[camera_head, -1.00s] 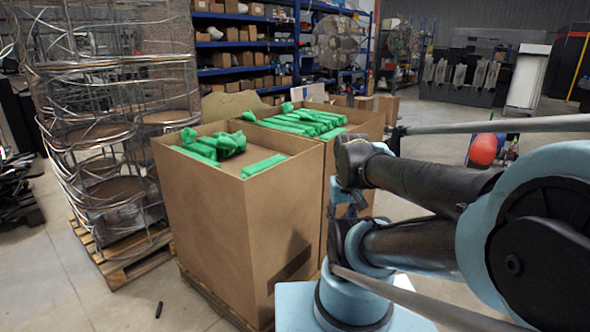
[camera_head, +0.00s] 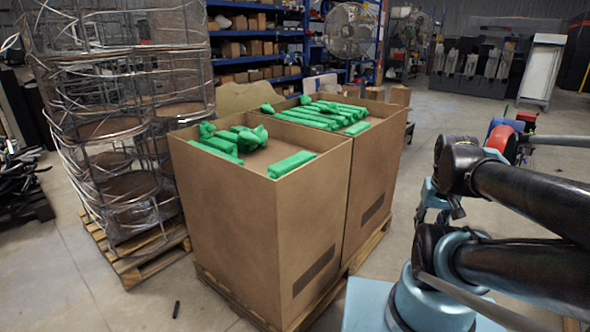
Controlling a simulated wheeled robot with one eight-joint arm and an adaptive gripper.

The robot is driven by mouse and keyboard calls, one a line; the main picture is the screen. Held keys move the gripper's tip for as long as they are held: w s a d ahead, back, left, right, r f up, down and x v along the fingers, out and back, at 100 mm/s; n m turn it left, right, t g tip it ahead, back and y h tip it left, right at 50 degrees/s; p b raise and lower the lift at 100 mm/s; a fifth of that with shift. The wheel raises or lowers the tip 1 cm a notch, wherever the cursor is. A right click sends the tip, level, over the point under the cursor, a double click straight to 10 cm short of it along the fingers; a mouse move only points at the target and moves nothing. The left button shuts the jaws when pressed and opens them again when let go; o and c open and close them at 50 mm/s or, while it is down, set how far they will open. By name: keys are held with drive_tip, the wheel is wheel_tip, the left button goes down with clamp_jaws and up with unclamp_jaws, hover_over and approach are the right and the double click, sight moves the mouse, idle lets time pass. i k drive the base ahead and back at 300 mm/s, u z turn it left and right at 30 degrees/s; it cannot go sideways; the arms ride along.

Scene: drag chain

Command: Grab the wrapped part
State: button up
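Several green wrapped parts lie in two tall open cardboard boxes. In the near box (camera_head: 235,220), one long wrapped part (camera_head: 291,164) lies alone by the right front wall. A loose cluster of wrapped parts (camera_head: 232,140) lies toward its left back corner. In the far box (camera_head: 383,165), several long wrapped parts (camera_head: 325,115) lie side by side near the rim. My arm is at the right, apart from both boxes. I cannot make out my gripper's fingers, and no wrapped part shows in my arm's grasp.
The boxes stand on a wooden pallet (camera_head: 372,250). Wire cages (camera_head: 115,130) on another pallet stand close at left. Blue shelving (camera_head: 262,55) and a fan (camera_head: 350,30) are behind. Bare floor lies at the front left, with a small dark object (camera_head: 176,309) on it.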

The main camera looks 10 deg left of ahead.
sight(277, 171)
drive_tip(key=k, duration=1.15)
drive_tip(key=u, duration=0.45)
drive_tip(key=i, duration=1)
